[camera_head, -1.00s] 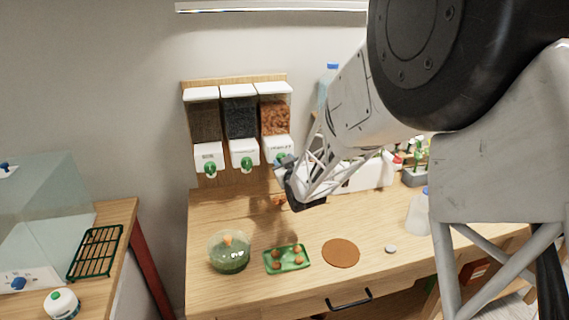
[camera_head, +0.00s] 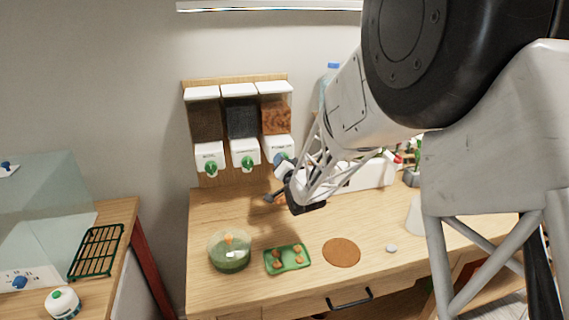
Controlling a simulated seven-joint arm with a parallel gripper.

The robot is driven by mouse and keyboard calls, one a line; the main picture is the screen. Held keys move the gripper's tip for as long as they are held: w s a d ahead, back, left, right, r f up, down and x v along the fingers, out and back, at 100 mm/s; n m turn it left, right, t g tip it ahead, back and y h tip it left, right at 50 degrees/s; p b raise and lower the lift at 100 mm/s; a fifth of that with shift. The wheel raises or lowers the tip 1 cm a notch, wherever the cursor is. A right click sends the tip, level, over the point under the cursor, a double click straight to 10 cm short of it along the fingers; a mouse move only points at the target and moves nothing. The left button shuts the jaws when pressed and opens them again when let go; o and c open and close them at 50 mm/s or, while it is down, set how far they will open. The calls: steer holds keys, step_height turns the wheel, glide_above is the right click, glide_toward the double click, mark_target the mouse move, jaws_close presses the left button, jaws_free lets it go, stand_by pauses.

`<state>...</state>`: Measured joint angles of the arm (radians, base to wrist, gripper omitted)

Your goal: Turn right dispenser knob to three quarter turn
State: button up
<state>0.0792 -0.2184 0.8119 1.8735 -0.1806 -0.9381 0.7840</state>
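Three dispensers hang on a wooden board on the wall. The right dispenser (camera_head: 276,118) has orange-brown contents, a white base and a bluish knob (camera_head: 281,158) low on its front. The knob is small, partly covered by my arm's end, and its angle is not readable. My gripper (camera_head: 275,184) is just below and right of this knob, above the back of the table. A dark finger part points left from it. I cannot tell whether it touches the knob or how far its fingers are apart.
Left and middle dispensers have green knobs (camera_head: 211,168) and (camera_head: 247,163). A glass bowl (camera_head: 229,262), green tray (camera_head: 303,259) and brown round mat (camera_head: 341,246) are on the table (camera_head: 210,205). A white planter (camera_head: 370,177) stands behind my arm. The table's left back is clear.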

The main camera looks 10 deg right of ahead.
steer(key=m+h, duration=0.1)
steer(key=m, duration=1.2)
steer(key=shift+a+r, duration=0.1)
steer(key=shift+a, duration=0.05)
stand_by(0.4)
steer(key=o, duration=0.9)
steer(key=shift+s, duration=0.1)
steer(key=shift+s+f, duration=0.15)
steer(key=shift+s, duration=1.75)
steer(key=shift+s+f, duration=0.15)
steer(key=shift+s, duration=1.75)
steer(key=shift+r, duration=0.1)
